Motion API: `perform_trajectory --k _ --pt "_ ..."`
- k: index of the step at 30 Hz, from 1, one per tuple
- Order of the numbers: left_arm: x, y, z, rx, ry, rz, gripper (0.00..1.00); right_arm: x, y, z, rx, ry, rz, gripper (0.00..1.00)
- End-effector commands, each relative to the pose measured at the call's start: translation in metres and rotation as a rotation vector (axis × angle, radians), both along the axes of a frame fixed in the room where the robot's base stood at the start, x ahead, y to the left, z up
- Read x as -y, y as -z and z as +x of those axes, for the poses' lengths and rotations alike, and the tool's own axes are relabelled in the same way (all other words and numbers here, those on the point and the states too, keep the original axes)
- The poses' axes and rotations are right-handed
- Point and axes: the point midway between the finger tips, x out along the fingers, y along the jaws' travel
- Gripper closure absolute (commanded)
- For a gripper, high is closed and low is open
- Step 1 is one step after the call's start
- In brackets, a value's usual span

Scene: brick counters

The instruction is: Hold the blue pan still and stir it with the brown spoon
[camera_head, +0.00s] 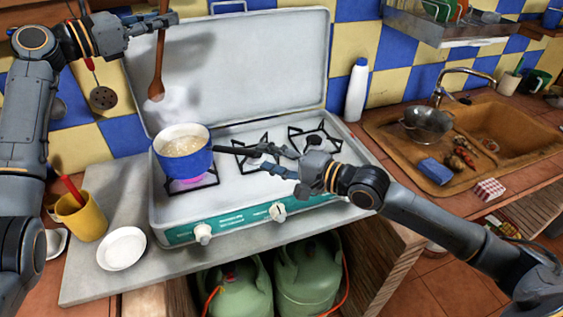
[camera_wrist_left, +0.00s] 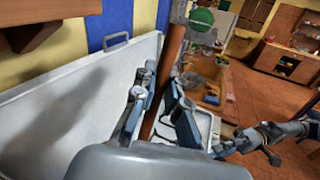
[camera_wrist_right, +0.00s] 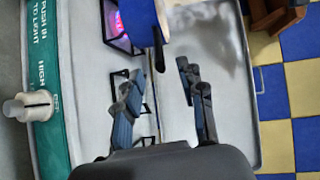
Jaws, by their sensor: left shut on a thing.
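The blue pan (camera_head: 186,163) with pale, steaming contents stands on the lit left burner of the stove. Its dark handle (camera_head: 228,150) points right. My left gripper (camera_head: 163,20) is shut on the brown spoon (camera_head: 157,72), high above the pan. The spoon hangs nearly upright, bowl down, above and left of the pan's rim. The spoon's shaft (camera_wrist_left: 170,60) passes between the fingers in the left wrist view. My right gripper (camera_head: 268,159) is open near the handle's end. In the right wrist view the pan (camera_wrist_right: 138,18) is ahead and the handle tip shows near the finger gap (camera_wrist_right: 160,75).
The stove's raised lid (camera_head: 265,60) stands behind the burners. A white bottle (camera_head: 356,90) is right of it. A yellow mug (camera_head: 80,215) and a white dish (camera_head: 121,248) stand at left. The sink (camera_head: 500,130) is at right.

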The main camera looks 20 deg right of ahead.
Motion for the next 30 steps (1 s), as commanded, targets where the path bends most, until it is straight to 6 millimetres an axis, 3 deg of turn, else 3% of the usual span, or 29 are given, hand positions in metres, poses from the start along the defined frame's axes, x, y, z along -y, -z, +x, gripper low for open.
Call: perform_trajectory --k 12,27,30 --pt "0.000 0.000 0.000 0.000 0.000 0.000 1.00 -0.046 0.009 0.058 0.001 0.000 0.000 0.60" --pt "0.000 0.000 0.000 0.000 0.000 0.000 1.00 -0.056 0.013 0.069 0.000 0.000 -0.003 0.60" --pt "0.000 0.000 0.000 0.000 0.000 0.000 1.00 -0.056 0.013 0.069 0.000 0.000 -0.003 0.81"
